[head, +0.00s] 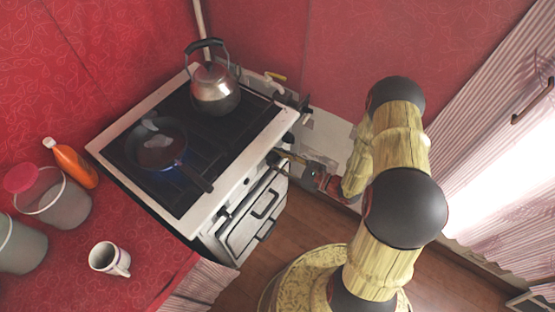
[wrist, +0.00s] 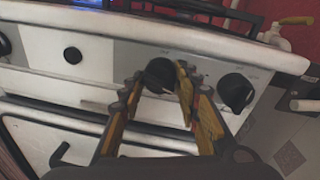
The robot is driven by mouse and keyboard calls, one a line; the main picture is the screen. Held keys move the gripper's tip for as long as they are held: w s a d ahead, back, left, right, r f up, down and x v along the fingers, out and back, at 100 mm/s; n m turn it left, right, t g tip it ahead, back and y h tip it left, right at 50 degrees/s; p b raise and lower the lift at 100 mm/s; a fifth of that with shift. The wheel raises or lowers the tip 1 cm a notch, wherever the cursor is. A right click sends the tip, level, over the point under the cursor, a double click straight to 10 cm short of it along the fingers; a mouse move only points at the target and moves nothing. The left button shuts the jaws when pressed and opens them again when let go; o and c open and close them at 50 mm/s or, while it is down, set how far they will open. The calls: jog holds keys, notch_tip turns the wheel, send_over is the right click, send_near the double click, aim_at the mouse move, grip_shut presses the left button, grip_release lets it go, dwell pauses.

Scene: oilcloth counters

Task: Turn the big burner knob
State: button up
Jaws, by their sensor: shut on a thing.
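In the wrist view, my gripper (wrist: 160,82) has its two fingers on either side of a round black knob (wrist: 160,72) on the stove's front panel and is shut on it. A second black knob (wrist: 236,91) is to its right, with its grip tilted. I cannot read which burner each knob serves. In the head view, my gripper (head: 283,158) reaches the right end of the stove (head: 212,216) front, and the held knob is hidden there.
A frying pan (head: 157,150) sits over a blue glow on the front left burner, its handle toward the stove's front edge. A kettle (head: 214,88) stands at the back. A mug (head: 109,258) and an orange bottle (head: 72,164) are on the red counter (head: 150,262).

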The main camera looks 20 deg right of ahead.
jog(key=shift+w+d+r+n, duration=0.1)
jog(key=shift+n, duration=1.1)
jog(key=o, duration=1.1)
jog(key=shift+o, duration=0.2)
